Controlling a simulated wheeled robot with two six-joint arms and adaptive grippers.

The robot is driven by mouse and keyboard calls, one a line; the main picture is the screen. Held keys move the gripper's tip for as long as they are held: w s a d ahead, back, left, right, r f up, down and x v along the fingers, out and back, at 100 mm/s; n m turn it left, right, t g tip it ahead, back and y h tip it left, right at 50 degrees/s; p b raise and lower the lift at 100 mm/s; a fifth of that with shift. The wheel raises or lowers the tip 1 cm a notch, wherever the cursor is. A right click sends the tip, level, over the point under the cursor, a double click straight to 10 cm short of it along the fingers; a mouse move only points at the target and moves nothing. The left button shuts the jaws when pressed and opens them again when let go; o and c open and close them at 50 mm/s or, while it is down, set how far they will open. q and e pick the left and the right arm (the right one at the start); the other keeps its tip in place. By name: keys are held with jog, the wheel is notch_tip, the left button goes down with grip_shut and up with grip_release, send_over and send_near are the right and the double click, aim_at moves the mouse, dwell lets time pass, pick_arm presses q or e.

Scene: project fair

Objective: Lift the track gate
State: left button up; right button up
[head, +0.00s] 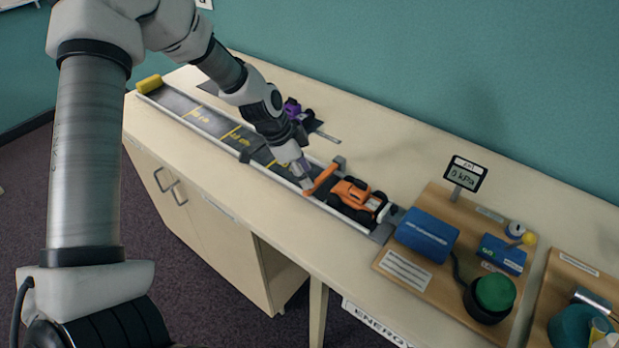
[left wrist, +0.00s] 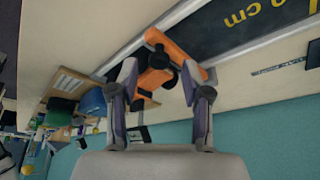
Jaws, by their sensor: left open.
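The track gate is an orange bar (head: 324,176) set across the grey track (head: 206,121) in the head view, just in front of an orange toy car (head: 357,196). In the left wrist view the orange gate bar (left wrist: 174,48) runs past the fingertips, with the orange car (left wrist: 152,80) behind it. My left gripper (head: 304,182) is over the track at the gate, pointing down. In the left wrist view my left gripper (left wrist: 160,78) has its two fingers apart. Whether a finger touches the bar I cannot tell. My right gripper is not in view.
A purple toy car (head: 293,108) stands behind the track. A yellow block (head: 149,84) is at the track's far left end. To the right, a wooden board (head: 402,268) carries a blue box (head: 427,235), a green button (head: 494,292) and a small display (head: 465,173).

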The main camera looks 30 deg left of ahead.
pick_arm(q)
jog(key=shift+x, duration=0.8)
jog(key=shift+r, duration=0.1)
grip_shut()
